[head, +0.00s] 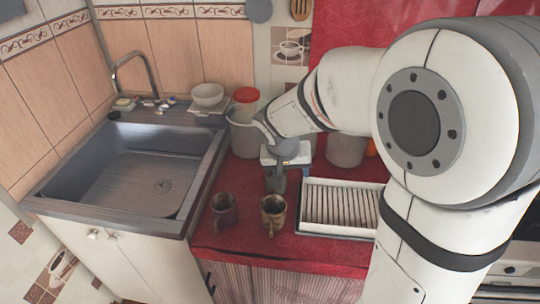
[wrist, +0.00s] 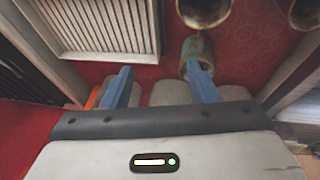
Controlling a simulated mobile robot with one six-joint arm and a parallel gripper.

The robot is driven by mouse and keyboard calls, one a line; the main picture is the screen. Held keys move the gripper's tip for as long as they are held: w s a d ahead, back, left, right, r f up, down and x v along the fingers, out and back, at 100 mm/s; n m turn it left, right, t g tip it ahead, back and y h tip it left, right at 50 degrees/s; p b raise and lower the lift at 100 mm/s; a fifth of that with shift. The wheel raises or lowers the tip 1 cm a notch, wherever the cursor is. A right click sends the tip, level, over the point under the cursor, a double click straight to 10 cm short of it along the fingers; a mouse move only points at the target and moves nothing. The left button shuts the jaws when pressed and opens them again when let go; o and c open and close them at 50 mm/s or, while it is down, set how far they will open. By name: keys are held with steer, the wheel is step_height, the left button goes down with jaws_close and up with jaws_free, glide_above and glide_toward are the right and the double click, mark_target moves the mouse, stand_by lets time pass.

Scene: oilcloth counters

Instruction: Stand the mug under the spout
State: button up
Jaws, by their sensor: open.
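Two brownish worn mugs stand upright on the red counter: a right one (head: 272,212) and a left one (head: 223,212). In the wrist view, the right one (wrist: 204,10) and left one (wrist: 306,12) are cut off by the top edge. My gripper (head: 277,172) is over the counter behind the mugs. The tap's curved spout (head: 137,60) rises over the back left of the sink.
The grey sink basin (head: 125,185) is empty. A white bowl (head: 207,94) sits at its back right corner. A red-topped container (head: 245,97) stands by the wall. A white slatted rack (head: 340,208) lies right of the mugs; a pale canister (head: 345,152) is behind it.

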steer(key=b, duration=0.2)
glide_toward(269, 179)
step_height(269, 179, down, 5)
steer(key=s+d, duration=0.2)
steer(key=shift+t, duration=0.3)
steer(key=x, duration=0.7)
steer(key=shift+w+f, duration=0.2)
steer(key=shift+w, duration=0.05)
steer(key=shift+c, duration=0.3)
jaws_close()
